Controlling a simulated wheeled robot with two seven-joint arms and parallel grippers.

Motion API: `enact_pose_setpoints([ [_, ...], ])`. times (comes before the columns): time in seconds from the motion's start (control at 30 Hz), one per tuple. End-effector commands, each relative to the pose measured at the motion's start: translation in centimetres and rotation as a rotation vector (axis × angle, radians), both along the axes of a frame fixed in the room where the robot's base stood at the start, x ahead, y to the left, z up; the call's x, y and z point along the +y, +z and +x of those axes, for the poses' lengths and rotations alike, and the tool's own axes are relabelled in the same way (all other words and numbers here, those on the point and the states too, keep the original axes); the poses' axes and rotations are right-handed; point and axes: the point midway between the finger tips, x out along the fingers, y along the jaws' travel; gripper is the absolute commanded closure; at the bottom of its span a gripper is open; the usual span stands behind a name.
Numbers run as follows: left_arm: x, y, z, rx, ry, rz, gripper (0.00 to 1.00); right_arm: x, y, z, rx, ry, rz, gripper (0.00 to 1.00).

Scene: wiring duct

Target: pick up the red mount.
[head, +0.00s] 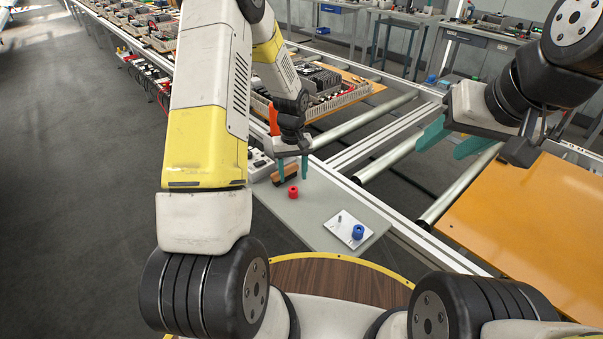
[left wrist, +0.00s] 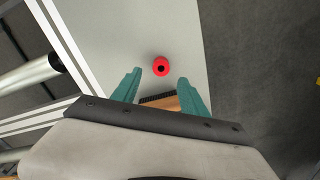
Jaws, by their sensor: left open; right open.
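The red mount (head: 293,192) is a small red cylinder standing on a grey table (head: 315,215). In the left wrist view the red mount (left wrist: 161,67) shows a dark hole in its top and lies just beyond the fingertips, roughly midway between them. My left gripper (head: 293,177) has its teal fingers apart and empty, pointing down beside the mount; it also shows in the left wrist view (left wrist: 160,80). My right gripper (head: 448,142) is open and empty, high over the conveyor at the right.
A brush with a wooden back (head: 284,176) lies near my left fingers. An orange board (head: 530,215) rests on rollers at the right. The table's front is clear.

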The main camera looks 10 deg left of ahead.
Motion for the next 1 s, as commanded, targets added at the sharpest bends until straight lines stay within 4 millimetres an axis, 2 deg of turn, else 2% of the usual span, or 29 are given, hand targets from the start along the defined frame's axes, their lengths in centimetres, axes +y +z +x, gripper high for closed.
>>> enact_pose_setpoints([
  [0.4, 0.0, -5.5, -0.3, 0.003, -0.001, 0.000, 0.49, 0.0, 0.0, 0.0, 0.000, 0.000, 0.000, 0.49],
  [0.67, 0.1, -5.8, -0.3, 0.000, -0.002, 0.000, 0.49, 0.0, 0.0, 0.0, 0.000, 0.000, 0.000, 0.49],
  [0.77, 0.0, -5.8, -0.3, 0.000, -0.002, 0.000, 0.64, 0.0, 0.0, 0.0, 0.000, 0.000, 0.000, 0.49],
  [0.93, 0.0, -5.8, -0.3, 0.000, -0.002, 0.000, 0.98, 0.0, 0.0, 0.0, 0.000, 0.000, 0.000, 0.49],
  [1.0, 0.0, -5.7, -0.3, 0.000, -0.002, 0.000, 1.00, 0.0, 0.0, 0.0, 0.000, 0.000, 0.000, 0.49],
])
